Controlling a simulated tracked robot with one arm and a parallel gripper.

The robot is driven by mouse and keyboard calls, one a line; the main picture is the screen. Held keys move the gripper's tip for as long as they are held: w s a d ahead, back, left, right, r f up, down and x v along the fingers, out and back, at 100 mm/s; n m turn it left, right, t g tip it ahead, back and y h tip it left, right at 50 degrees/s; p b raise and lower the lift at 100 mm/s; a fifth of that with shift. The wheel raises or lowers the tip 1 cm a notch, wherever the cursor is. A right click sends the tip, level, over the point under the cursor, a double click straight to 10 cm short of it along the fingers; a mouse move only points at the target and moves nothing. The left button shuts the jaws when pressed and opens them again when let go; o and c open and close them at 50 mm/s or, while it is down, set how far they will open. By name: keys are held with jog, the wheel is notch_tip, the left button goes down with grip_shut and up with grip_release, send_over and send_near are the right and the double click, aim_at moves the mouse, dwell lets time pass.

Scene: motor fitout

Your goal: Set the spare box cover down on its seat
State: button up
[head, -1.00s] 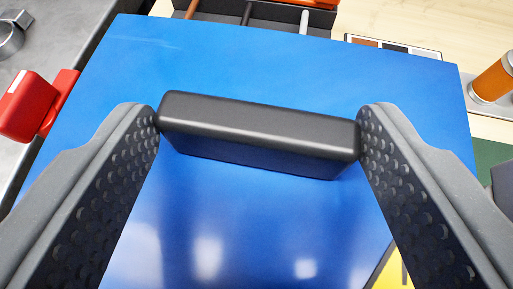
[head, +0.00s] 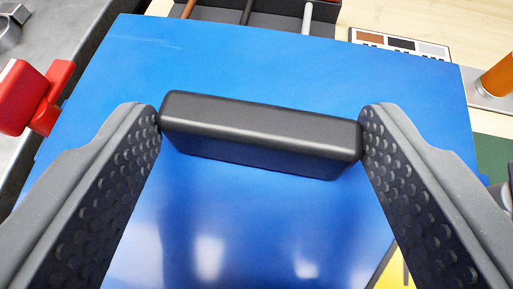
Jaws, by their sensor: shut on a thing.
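The spare box cover (head: 300,75) is a large glossy blue panel that fills the middle of the head view. A black bar handle (head: 262,133) stands on it. My gripper (head: 260,132) is shut on this handle, with one grey dimpled finger at each end of it. The cover's near part runs out of the picture between my fingers. The seat cannot be made out; the cover hides what lies under it.
A red clamp-like part (head: 35,92) is at the left on a grey metal surface (head: 60,55). A dark tray with rods (head: 265,12) lies beyond the far edge.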

jog(key=shift+f, duration=0.35)
jog(key=o, duration=1.4)
jog(key=shift+c, duration=0.2)
jog(key=p+v, duration=0.1)
jog(key=v, duration=1.2)
jog(key=shift+s+r, duration=0.2)
jog(key=shift+s, duration=0.2)
